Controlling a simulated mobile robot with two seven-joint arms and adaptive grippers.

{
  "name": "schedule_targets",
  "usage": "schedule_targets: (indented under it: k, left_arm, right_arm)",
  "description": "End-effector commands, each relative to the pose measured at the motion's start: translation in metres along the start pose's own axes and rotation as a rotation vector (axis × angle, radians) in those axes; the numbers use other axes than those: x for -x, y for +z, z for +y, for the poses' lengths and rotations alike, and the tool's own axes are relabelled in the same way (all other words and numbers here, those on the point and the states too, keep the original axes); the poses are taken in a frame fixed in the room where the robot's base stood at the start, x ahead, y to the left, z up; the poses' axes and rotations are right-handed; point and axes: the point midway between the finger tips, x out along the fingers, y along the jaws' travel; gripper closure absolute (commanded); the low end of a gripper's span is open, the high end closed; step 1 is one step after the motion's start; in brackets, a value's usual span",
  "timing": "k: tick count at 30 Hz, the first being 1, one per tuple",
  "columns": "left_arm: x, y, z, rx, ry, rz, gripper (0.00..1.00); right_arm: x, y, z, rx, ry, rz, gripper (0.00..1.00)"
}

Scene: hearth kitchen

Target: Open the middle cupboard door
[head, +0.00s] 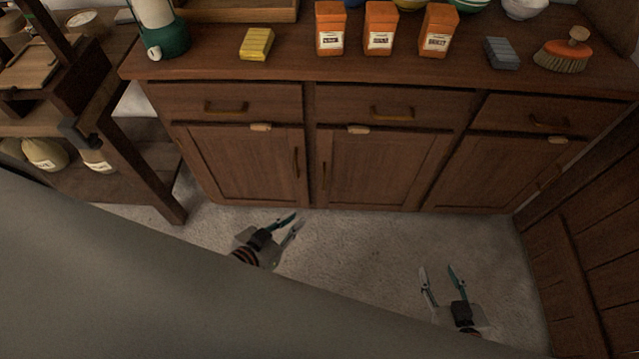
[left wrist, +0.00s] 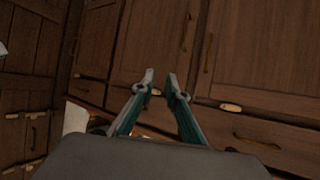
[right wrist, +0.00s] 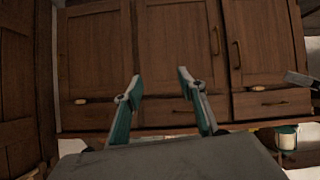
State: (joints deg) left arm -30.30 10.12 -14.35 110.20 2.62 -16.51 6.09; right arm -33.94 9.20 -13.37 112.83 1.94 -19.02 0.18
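The middle cupboard door (head: 385,170) is a dark brown wooden panel, shut, with a vertical handle (head: 323,174) near its left edge. A small pale tab (head: 358,129) sits at its top edge. The door also shows in the left wrist view (left wrist: 150,40) and the right wrist view (right wrist: 178,45), both upside down. My left gripper (head: 297,219) is low in front of the cupboard, near the gap between left and middle doors. Its fingers are partly apart and empty. My right gripper (head: 437,267) is open and empty, further back from the cupboard. Neither touches the door.
The left door (head: 240,165), with its handle (head: 296,162) close to the middle one, and the right door (head: 495,170) are shut. Shut drawers (head: 390,105) run above. A shelf leg (head: 145,165) stands left, a wooden panel (head: 590,240) right. The floor (head: 370,240) is clear.

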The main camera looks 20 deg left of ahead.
Motion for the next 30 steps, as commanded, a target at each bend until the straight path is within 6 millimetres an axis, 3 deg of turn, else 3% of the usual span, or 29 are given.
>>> schedule_targets:
  k: [7,14,17,22,27,30]
  left_arm:
    - [-0.069,-0.028,0.01,0.34,0.128,0.164,0.86]
    - [-0.138,-0.022,0.021,1.066,0.381,0.218,0.86]
    - [-0.165,-0.008,0.015,1.406,0.479,0.191,0.86]
    - [-0.208,0.035,-0.009,1.996,0.598,0.105,0.86]
    - [-0.243,0.085,-0.044,2.542,0.664,0.021,0.86]
    - [-0.258,0.102,-0.065,2.783,0.699,-0.005,0.86]
  right_arm:
    - [-0.028,-0.005,-0.025,-0.047,-0.05,0.086,0.6]
    - [-0.039,0.006,-0.077,-0.204,-0.133,0.132,0.6]
    - [-0.041,0.011,-0.096,-0.286,-0.165,0.138,0.6]
    - [-0.041,0.022,-0.12,-0.444,-0.201,0.13,0.6]
    - [-0.041,0.027,-0.127,-0.597,-0.199,0.12,0.6]
    - [-0.042,0.024,-0.124,-0.664,-0.191,0.126,0.6]
